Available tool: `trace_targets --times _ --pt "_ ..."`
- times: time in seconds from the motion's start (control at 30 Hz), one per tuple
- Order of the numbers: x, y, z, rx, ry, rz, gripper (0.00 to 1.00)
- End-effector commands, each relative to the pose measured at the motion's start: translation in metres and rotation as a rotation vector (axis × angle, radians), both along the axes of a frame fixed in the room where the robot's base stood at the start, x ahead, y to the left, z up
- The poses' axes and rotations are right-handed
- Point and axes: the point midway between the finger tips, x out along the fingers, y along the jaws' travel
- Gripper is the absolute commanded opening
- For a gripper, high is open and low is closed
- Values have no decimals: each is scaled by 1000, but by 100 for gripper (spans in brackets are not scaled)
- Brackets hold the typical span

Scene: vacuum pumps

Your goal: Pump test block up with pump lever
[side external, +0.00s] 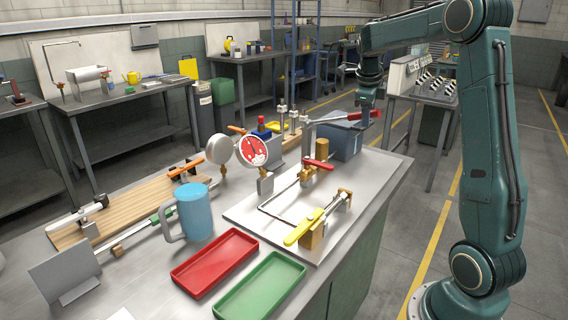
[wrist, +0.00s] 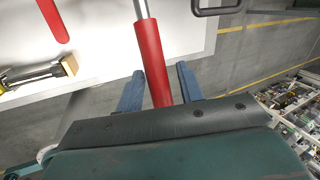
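The pump lever, a metal rod with a red grip (side external: 358,115), runs from an upright post on the white board and tilts slightly up to the right. Its red grip (wrist: 150,60) also shows in the wrist view, between my two blue fingers. My gripper (wrist: 158,78) is around the grip with narrow gaps on both sides, so the fingers look open. In the side view the fingertips are hard to make out at the lever's end. A round red-and-white gauge (side external: 253,150) stands on the board. I cannot tell which part is the test block.
A short red lever (side external: 318,164) and a yellow-handled valve (side external: 303,228) sit on the white board (side external: 275,235). A blue-grey box (side external: 342,142) stands behind the lever. A red tray (side external: 215,262), a green tray (side external: 260,288) and a blue mug (side external: 195,212) are nearer.

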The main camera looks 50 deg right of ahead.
Motion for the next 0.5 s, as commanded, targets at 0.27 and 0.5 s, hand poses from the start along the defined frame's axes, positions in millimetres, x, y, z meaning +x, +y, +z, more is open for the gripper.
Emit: trace_targets --times 0.27,0.5 --pt "0 1 -1 4 2 1 44" --pt "0 2 2 4 3 0 44"
